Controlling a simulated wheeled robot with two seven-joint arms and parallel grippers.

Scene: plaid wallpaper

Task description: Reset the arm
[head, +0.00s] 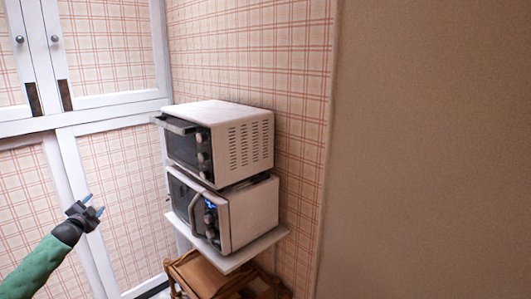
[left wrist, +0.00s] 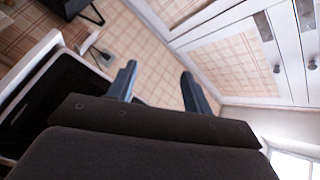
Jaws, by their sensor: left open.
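My left gripper (head: 94,206) is raised at the lower left in the head view, on a green-sleeved arm, in front of the plaid cabinet doors. In the left wrist view its two blue-grey fingers (left wrist: 158,88) stand apart with nothing between them. It is clear of the ovens, to the left of them in the head view. My right gripper is not in view.
A white toaster oven (head: 245,142) sits on top of a microwave (head: 254,212), which stands on a white shelf (head: 262,246). A wooden piece of furniture (head: 200,276) is below. White-framed cabinet doors (head: 68,170) fill the left; a bare beige wall (head: 430,150) fills the right.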

